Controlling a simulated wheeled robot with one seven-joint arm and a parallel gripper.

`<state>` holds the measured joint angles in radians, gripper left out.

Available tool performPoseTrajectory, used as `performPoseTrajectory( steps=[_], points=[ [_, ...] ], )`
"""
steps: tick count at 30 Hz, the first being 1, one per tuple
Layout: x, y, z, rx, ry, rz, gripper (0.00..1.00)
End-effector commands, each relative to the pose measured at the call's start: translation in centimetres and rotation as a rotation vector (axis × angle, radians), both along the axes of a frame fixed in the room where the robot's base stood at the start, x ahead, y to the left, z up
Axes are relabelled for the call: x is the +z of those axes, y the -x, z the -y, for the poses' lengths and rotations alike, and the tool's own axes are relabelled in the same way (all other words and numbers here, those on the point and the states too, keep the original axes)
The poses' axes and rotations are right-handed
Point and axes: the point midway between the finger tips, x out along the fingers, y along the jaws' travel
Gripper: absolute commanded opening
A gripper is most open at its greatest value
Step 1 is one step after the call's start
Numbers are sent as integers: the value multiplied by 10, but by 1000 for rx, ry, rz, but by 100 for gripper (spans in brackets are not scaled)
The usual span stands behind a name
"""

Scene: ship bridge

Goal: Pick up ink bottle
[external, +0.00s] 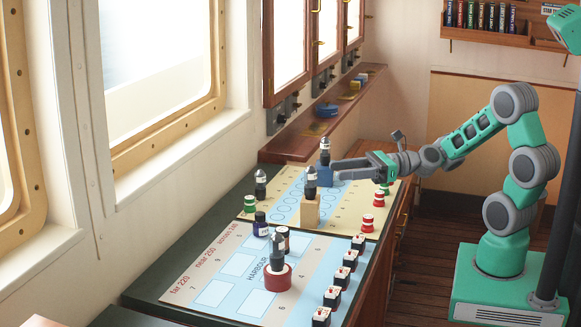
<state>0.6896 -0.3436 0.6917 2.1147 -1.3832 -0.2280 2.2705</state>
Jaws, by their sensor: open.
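A small dark blue-purple bottle with a light label (260,226) stands upright on the pale chart board, left of its middle; it looks like the ink bottle. A similar dark bottle with a pale band (283,240) stands just to its right, partly hidden by a dark piece in front. I cannot tell for sure which one holds ink. My gripper (342,170) is open and empty. It reaches in from the right above the far board, pointing left, well apart from both bottles, beyond and to the right of them.
Dark white-banded pieces stand on a wooden block (310,211), a blue block (325,175) and a red round base (278,278). Several small black-and-white pieces (343,276) line the board's right edge. Red-and-white (366,223) and green-and-white (250,204) pieces stand nearby. Windows flank the left.

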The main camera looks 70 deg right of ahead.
Motion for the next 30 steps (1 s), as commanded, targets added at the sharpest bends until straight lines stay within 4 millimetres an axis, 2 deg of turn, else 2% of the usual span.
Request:
performPoseTrajectory(
  steps=[3,8,14,17,20,24,26,30],
  points=[
    [0,0,0,0,0,0,50],
    [0,0,0,0,0,0,62],
    [0,0,0,1,3,1,62],
    [2,-7,-2,22,113,36,62],
    [7,-28,-2,87,451,150,62],
    [21,-73,5,249,1092,386,62],
    [13,-91,-4,376,1327,473,62],
    [0,-131,-33,760,1825,716,62]
  ],
)
